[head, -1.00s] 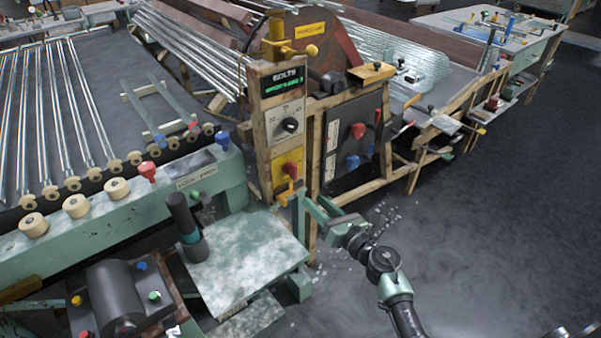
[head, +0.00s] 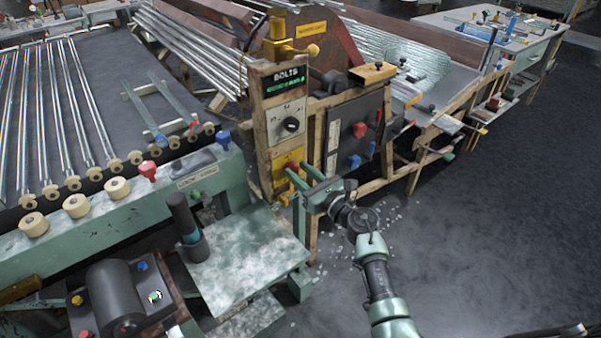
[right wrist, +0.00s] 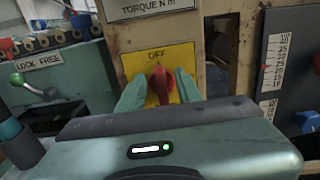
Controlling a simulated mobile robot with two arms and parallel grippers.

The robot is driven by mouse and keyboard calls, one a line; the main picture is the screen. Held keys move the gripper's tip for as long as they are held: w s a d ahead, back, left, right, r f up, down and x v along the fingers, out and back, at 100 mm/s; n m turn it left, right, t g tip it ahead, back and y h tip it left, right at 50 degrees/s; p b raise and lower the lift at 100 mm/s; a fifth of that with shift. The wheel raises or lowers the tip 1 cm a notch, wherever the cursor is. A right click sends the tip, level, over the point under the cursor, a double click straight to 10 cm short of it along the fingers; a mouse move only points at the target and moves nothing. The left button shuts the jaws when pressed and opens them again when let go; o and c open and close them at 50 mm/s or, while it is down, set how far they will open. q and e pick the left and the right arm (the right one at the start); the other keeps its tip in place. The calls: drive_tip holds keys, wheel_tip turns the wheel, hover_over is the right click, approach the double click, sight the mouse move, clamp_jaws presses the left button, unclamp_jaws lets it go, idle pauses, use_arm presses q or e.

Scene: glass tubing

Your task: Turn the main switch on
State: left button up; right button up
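The main switch is a red knob (right wrist: 161,82) on a yellow plate (right wrist: 184,57) marked OFF, low on the wooden control post. In the head view the yellow plate (head: 281,172) is partly covered by my gripper. My right gripper (head: 297,174) reaches it from the front. In the right wrist view its two green fingers (right wrist: 160,93) stand open, one on each side of the red knob. Narrow yellow gaps show between fingers and knob, so I see no firm grip. The knob's handle points about upright, toward OFF. My left gripper is not in view.
Above the switch are a dial (head: 291,124) and a lit display (head: 286,82). To the right is a dark panel (head: 345,133) with red and blue knobs. A green bench (head: 125,212) and plate stand on the left. Floor is clear at the right.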

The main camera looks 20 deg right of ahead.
drive_tip(key=shift+c, duration=0.3)
clamp_jaws()
drive_tip(key=shift+m, duration=0.4)
drive_tip(key=m+p, duration=0.1)
drive_tip(key=m, duration=0.4)
drive_tip(key=d+f+m+p, duration=0.1)
drive_tip(key=m, duration=0.5)
drive_tip(key=m+p, duration=0.2)
drive_tip(key=m, duration=0.4)
drive_tip(key=shift+w+d+f, duration=0.25)
drive_tip(key=shift+w+d, duration=0.05)
